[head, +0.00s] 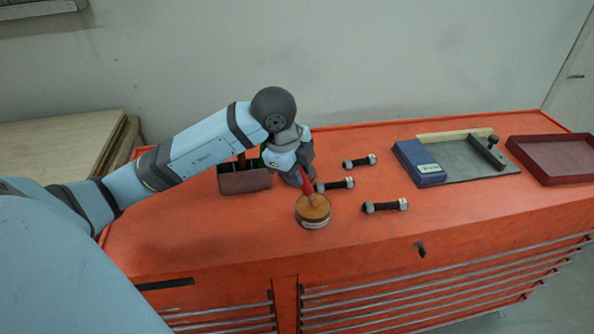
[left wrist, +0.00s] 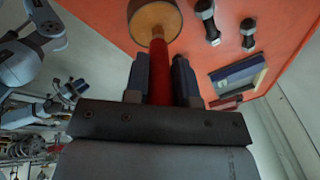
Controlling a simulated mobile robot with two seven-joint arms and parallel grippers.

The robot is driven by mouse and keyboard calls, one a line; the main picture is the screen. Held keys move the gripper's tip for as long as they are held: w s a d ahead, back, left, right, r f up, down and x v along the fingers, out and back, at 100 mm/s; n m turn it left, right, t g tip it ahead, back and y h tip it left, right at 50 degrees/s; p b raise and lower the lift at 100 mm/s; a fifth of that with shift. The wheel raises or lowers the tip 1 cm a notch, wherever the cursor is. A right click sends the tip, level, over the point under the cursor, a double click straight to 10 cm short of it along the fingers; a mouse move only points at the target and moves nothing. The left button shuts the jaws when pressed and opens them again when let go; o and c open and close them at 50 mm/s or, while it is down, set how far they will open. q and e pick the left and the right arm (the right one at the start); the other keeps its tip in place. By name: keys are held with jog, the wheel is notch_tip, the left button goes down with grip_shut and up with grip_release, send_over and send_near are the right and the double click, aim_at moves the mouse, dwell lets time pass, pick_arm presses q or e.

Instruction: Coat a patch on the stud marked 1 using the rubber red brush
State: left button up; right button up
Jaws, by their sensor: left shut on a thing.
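My left gripper (head: 304,178) is shut on the red handle of the brush (head: 309,189). The brush also shows between the fingers in the left wrist view (left wrist: 159,75). It points down, tilted, into a round tin (head: 313,220) with a tan inside; its tip is hard to make out there. Three dark studs with pale metal nuts lie on the orange top to the right: a far one (head: 360,161), a middle one (head: 336,184) close to the brush, and a near one (head: 385,206). No number can be read on them.
A dark open box (head: 244,182) stands left of the gripper. At the right are a blue box (head: 418,163), a grey plate (head: 470,160) and a dark red tray (head: 556,158). The front of the orange cabinet top is mostly clear.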

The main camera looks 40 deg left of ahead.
dwell(0.3)
pick_arm(q)
jog(key=shift+r+p, duration=2.55)
jog(key=shift+r, duration=0.95)
